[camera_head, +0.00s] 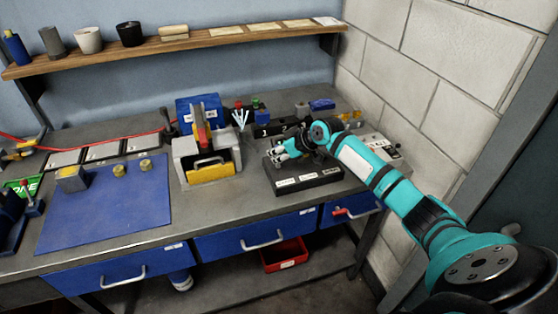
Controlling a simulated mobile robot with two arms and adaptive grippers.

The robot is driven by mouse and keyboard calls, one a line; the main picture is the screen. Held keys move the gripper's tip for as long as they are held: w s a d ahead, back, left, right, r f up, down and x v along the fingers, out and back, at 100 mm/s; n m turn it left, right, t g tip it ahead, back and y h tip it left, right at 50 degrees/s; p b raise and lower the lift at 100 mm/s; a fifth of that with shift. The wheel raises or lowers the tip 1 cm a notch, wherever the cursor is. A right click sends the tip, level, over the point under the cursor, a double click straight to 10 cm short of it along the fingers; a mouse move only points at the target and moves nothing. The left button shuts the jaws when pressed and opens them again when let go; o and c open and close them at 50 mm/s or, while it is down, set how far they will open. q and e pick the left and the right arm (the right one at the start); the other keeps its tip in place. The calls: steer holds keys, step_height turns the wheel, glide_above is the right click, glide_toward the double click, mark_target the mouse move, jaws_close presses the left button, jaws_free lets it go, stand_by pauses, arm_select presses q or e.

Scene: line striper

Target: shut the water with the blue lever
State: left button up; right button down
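My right arm comes in from the right, and its gripper (283,150) is just above the back left part of a dark block (305,182) with several white labels on its front. The fingers are small and partly merge with the parts behind them, so I cannot tell whether they are open or shut, or touching anything. I cannot make out a blue lever for certain; one on the block may be hidden by the gripper. A small blue part (322,104) lies at the back of the bench, behind the wrist. My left gripper is not in view.
A grey machine with a yellow front (207,168) stands left of the block. A blue mat (110,215) with small pieces covers the bench's left. A light panel box (378,148) sits right, partly behind my arm. A shelf (200,40) runs above; a block wall (425,75) bounds the right.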

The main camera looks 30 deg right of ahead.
steer(key=shift+s+d+f+t+b, duration=0.15)
steer(key=shift+s+t+b, duration=0.15)
steer(key=shift+t, duration=0.2)
steer(key=t+b, duration=0.1)
steer(key=s+n+t+b, duration=0.1)
steer(key=t+b, duration=0.1)
steer(key=b, duration=0.1)
steer(key=shift+s+a+f+t, duration=0.15)
steer(key=shift+s+a+t, duration=0.1)
steer(key=shift+s+t, duration=0.05)
steer(key=shift+s+n+t+b, duration=0.25)
steer(key=shift+n+t+b, duration=0.25)
steer(key=shift+t+b, duration=0.3)
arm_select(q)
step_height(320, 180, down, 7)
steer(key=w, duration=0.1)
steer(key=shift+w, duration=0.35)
arm_select(e)
steer(key=shift+a, duration=0.1)
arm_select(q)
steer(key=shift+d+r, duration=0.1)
arm_select(e)
steer(key=shift+h, duration=0.3)
steer(key=c, duration=1.3)
jaws_free()
steer(key=shift+s, duration=0.2)
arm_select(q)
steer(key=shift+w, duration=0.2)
arm_select(e)
steer(key=shift+o, duration=0.2)
